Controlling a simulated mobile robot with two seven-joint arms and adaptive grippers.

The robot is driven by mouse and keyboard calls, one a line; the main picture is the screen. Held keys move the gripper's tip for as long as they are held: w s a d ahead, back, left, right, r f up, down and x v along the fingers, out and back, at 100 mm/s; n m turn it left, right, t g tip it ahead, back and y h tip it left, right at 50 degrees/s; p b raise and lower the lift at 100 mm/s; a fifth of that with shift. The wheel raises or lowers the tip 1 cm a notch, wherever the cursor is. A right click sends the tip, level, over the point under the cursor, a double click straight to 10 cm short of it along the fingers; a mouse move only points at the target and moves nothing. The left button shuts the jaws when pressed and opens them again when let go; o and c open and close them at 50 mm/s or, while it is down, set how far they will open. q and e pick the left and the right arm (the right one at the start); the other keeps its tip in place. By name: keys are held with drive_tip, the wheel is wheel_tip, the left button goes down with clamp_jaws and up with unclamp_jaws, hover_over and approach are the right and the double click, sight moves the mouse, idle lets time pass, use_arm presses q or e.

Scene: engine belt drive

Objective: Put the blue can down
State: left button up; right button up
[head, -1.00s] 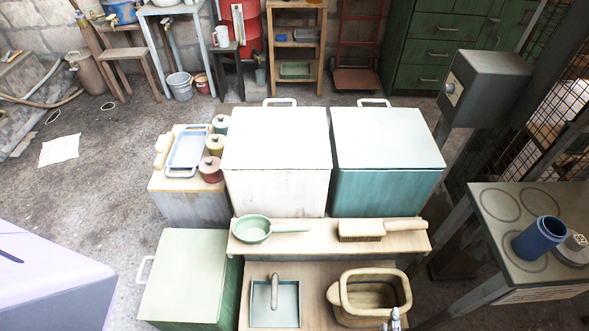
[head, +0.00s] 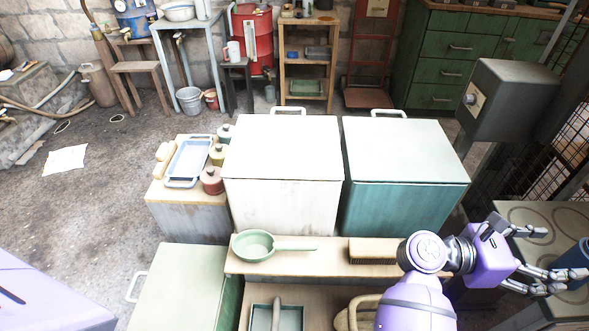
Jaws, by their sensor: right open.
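The blue can (head: 575,258) stands at the right picture edge, on the grey top with ring marks (head: 532,216). It is partly cut off by the frame. My right gripper (head: 540,262) is open, its fingers spread to the left of the can. The lower finger overlaps the can's lower part in the picture. I cannot tell whether it touches. My left gripper is out of view.
Two large chests, white (head: 285,150) and teal (head: 405,150), stand in the middle. A shelf before them holds a green pan (head: 255,245) and a brush (head: 372,250). A grey box on a post (head: 515,95) stands behind the ringed top.

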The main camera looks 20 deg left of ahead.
sight(578, 256)
drive_tip(key=p+x, duration=0.1)
drive_tip(key=x, duration=0.5)
drive_tip(key=shift+w+d+r, duration=0.1)
drive_tip(key=shift+d+r, duration=0.05)
drive_tip(key=shift+d, duration=0.2)
drive_tip(key=shift+w+d, duration=0.2)
drive_tip(key=shift+d, duration=0.3)
drive_tip(key=c, duration=1.3)
